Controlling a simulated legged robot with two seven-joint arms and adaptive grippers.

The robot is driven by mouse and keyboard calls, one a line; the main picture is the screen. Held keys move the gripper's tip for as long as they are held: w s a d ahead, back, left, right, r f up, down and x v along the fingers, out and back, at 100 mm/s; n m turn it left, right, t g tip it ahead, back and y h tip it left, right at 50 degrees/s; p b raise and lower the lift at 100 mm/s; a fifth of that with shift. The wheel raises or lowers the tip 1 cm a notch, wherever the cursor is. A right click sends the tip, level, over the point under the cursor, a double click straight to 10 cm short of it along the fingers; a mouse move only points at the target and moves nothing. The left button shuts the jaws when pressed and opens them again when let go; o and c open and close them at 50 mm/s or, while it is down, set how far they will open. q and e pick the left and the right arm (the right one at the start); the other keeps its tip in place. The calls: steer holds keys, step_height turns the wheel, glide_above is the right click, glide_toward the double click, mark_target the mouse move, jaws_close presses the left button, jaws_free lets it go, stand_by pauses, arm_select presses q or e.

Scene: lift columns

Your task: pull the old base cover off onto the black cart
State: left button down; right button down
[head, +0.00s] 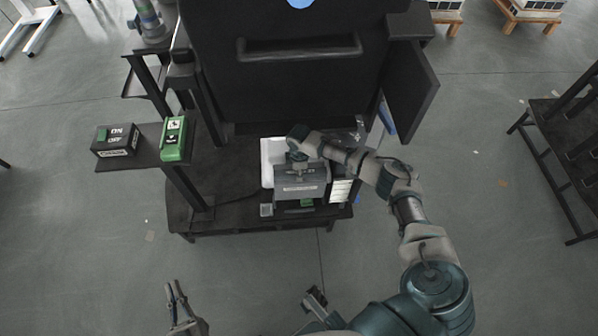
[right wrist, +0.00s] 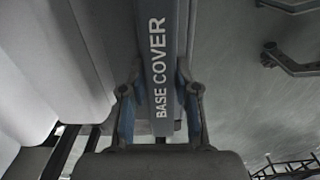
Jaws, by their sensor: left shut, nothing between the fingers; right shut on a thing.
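The base cover (head: 300,183) is a grey box-like part with a small label, low on the front of the black lift column. In the right wrist view its bar (right wrist: 160,60), lettered BASE COVER, runs between my fingers. My right gripper (right wrist: 160,105) is shut on this bar, one finger on each side; in the head view the right gripper (head: 297,166) is above the cover and partly hidden by its own wrist. My left gripper (head: 175,292) is shut and empty at the bottom left. A black frame on legs (head: 570,125), perhaps the black cart, stands at the right edge.
A black side shelf (head: 135,160) holds an ON/OFF box (head: 115,140) and a green device (head: 173,139). A white panel (head: 268,158) is beside the cover. A black door panel (head: 410,90) stands open. Grey floor is clear between column and right frame.

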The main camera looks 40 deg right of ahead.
arm_select(q)
steer(key=shift+r, duration=0.1)
arm_select(e)
steer(key=shift+r, duration=0.1)
